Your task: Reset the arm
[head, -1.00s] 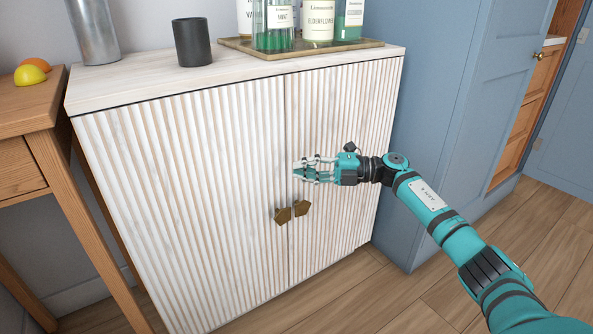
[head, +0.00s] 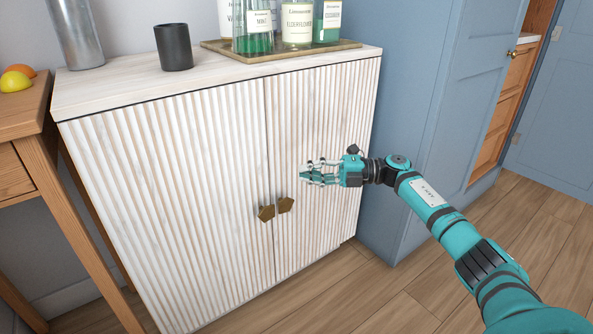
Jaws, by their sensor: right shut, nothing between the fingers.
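My right gripper (head: 306,175) is shut and empty. It hangs in front of the right door of the white ribbed cabinet (head: 190,165), up and to the right of the two brass handles (head: 266,213) (head: 286,205). My right arm (head: 435,205) comes in from the lower right. Both cabinet doors are shut. My left gripper is not in view.
On the cabinet top stand a dark cup (head: 174,47), a grey metal vessel (head: 76,35) and a tray (head: 345,45) with several bottles. A wooden table (head: 22,118) with fruit (head: 15,80) is at the left. A blue cupboard (head: 410,120) stands at the right. Wooden floor (head: 390,300) lies clear in front.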

